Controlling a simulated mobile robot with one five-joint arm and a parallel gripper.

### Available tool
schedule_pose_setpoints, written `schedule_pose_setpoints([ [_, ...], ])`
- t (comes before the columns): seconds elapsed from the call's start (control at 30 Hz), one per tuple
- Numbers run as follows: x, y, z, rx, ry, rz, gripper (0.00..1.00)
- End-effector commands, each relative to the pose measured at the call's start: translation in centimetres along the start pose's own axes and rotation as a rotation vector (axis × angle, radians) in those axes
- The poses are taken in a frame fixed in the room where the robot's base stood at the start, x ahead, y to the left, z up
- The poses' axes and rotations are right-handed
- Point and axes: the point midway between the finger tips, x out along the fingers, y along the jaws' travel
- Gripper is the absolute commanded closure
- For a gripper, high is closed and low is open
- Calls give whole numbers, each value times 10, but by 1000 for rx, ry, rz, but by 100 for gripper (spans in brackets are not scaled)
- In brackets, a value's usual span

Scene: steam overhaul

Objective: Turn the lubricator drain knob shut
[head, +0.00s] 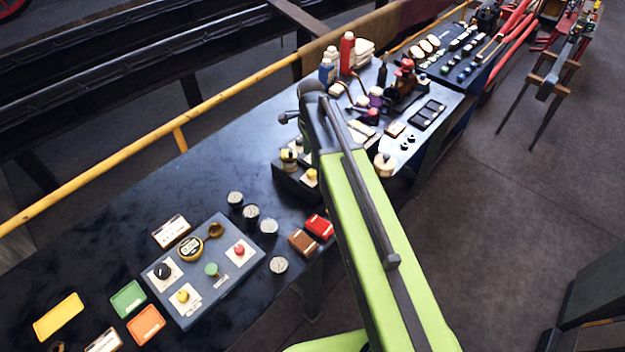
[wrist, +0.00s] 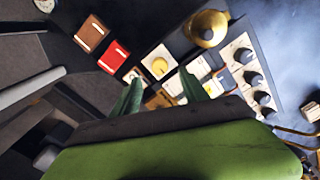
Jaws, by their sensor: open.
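In the wrist view a yellow round knob (wrist: 159,66) sits on a white square plate, beside a brass domed fitting (wrist: 207,28) that looks like the lubricator. A yellow knob also shows in the head view (head: 311,175), just left of my arm. No label is readable, so I cannot tell for sure which knob is the lubricator drain. My gripper (wrist: 160,90) is open, its two green fingers spread apart with nothing held. The yellow knob appears just beyond the fingertips, roughly between them, with no contact visible. My arm hides the gripper in the head view.
Several black knobs (wrist: 253,77) line a pale plate right of the brass fitting. Red (wrist: 114,57) and brown (wrist: 91,34) blocks lie left. A blue-grey control panel (head: 225,285) stands on the dark bench (head: 110,225). A yellow rail (head: 110,165) runs behind.

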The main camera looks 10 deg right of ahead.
Motion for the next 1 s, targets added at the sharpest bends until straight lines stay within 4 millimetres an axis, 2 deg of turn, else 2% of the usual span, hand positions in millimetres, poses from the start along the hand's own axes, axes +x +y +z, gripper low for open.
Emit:
schedule_pose_setpoints([
  [0.03, 22, 0, 0, 0, 0, 0, 48],
  [0.3, 70, 0, -1, 1, 0, 0, 48],
  [0.43, 78, 0, -1, 1, 0, 0, 48],
  [0.7, 76, 0, -1, 1, 0, 0, 49],
  [1.0, 76, 0, -1, 2, 0, -1, 88],
])
